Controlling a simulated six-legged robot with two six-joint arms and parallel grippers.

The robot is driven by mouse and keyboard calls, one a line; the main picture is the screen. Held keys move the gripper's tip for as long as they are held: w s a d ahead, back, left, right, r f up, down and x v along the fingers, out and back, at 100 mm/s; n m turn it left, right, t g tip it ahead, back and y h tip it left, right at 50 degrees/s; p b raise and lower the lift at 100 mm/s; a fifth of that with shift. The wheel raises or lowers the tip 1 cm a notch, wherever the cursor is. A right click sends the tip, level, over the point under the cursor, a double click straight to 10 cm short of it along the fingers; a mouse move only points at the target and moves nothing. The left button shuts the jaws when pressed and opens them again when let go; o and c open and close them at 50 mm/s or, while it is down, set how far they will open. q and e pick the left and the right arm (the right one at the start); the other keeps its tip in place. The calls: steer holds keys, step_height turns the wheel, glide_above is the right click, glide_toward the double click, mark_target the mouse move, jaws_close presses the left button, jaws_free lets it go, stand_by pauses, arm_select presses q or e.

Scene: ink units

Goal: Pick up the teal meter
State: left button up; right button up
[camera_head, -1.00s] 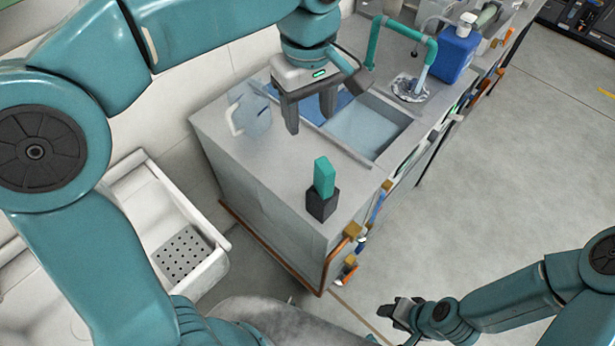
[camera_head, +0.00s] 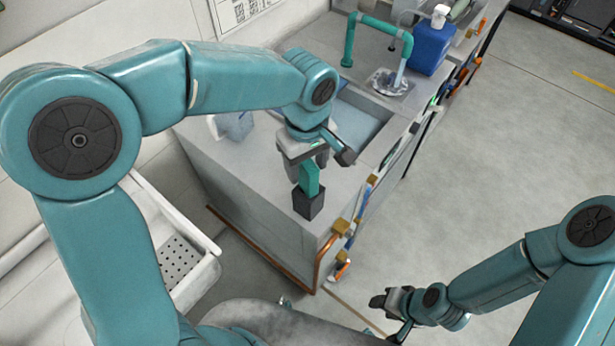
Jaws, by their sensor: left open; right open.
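The teal meter (camera_head: 309,180) stands upright on a dark grey block (camera_head: 308,204) near the front corner of the grey counter. My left gripper (camera_head: 307,171) is just above and behind it, pointing down, with its fingers at the meter's upper part. Its jaws are open; I cannot tell whether a finger touches the meter, and part of the fingers is hidden. My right gripper (camera_head: 385,303) is open and empty, low over the floor at the bottom right, far from the meter.
The counter (camera_head: 260,190) has a sink basin (camera_head: 357,122) behind the gripper, with a teal faucet (camera_head: 378,25) and a blue bottle (camera_head: 432,48) farther back. A clear jug (camera_head: 232,125) stands left of the gripper. A white tray (camera_head: 190,290) is at the left. Floor at right is clear.

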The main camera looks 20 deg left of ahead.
mark_target(308, 189)
arm_select(q)
step_height(308, 189, down, 3)
steer(key=shift+w+d+r, duration=0.15)
steer(key=shift+r, duration=0.05)
steer(key=shift+f, duration=0.35)
jaws_close()
steer(key=shift+r, duration=0.1)
